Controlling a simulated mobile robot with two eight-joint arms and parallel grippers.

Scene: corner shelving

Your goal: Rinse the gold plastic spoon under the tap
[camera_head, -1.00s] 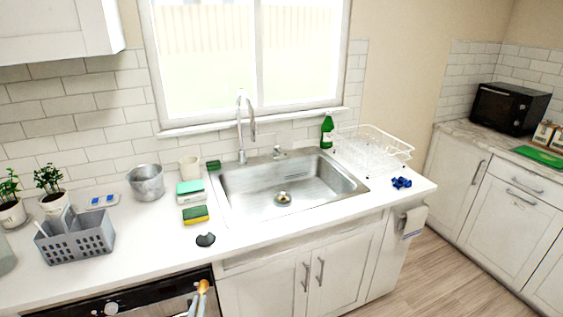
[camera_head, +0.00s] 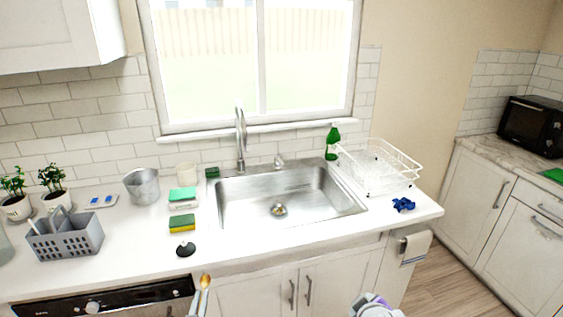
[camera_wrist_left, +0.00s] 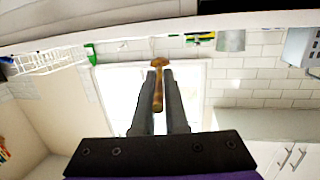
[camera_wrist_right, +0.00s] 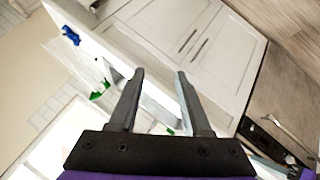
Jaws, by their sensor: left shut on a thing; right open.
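The gold plastic spoon (camera_head: 205,280) is at the bottom of the head view, in front of the counter's front edge and low beside the sink cabinet. My left gripper (camera_head: 199,297) is shut on it; the left wrist view shows the spoon (camera_wrist_left: 158,92) between the two fingers. The tap (camera_head: 240,140) is a tall curved metal spout behind the sink (camera_head: 228,203), further back and right of the spoon. No water stream shows. My right gripper is open and empty in the right wrist view (camera_wrist_right: 158,73); only part of that arm shows in the head view.
Left of the sink are sponges (camera_head: 182,223), a black stopper (camera_head: 185,250), a metal pot (camera_head: 141,187) and a grey caddy (camera_head: 70,240). On its right are a green bottle (camera_head: 332,143), a white dish rack (camera_head: 400,180) and a blue item (camera_head: 403,204). The basin looks clear apart from its drain.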

